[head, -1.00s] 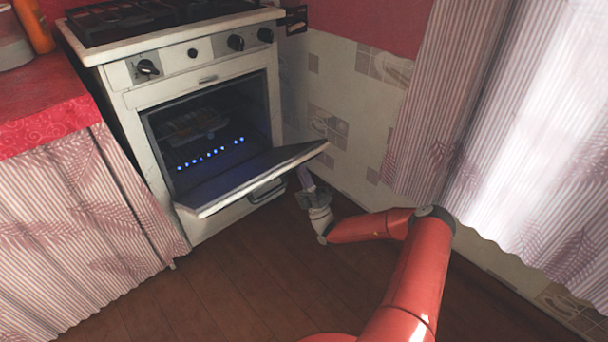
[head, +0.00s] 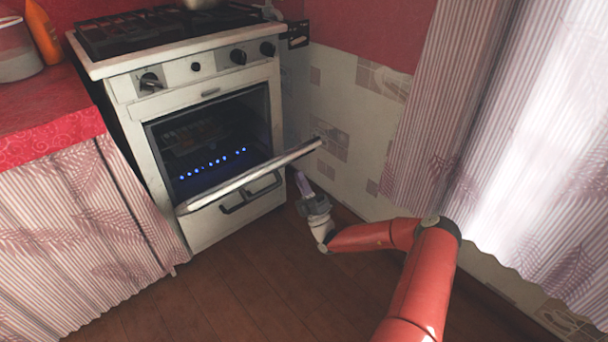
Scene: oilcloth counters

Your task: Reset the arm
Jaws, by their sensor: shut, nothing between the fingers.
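My red arm (head: 419,275) reaches in from the lower right, bent at the elbow. Its pale wrist ends in my gripper (head: 304,183), low beside the right end of the oven door. The gripper is shut with nothing in it; its purplish fingers point up toward the stove. Whether the fingertips touch the door or stove is unclear. The white stove's oven door (head: 248,178) is partly open, tilted outward. Blue flames (head: 212,161) burn inside the dark oven, below a rack.
A counter with red oilcloth (head: 45,125) and a striped skirt stands left, bearing an orange bottle (head: 41,32) and a pot (head: 17,52). A tiled wall (head: 345,130) and striped curtains (head: 530,130) close off the right. The wooden floor (head: 240,290) in front is clear.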

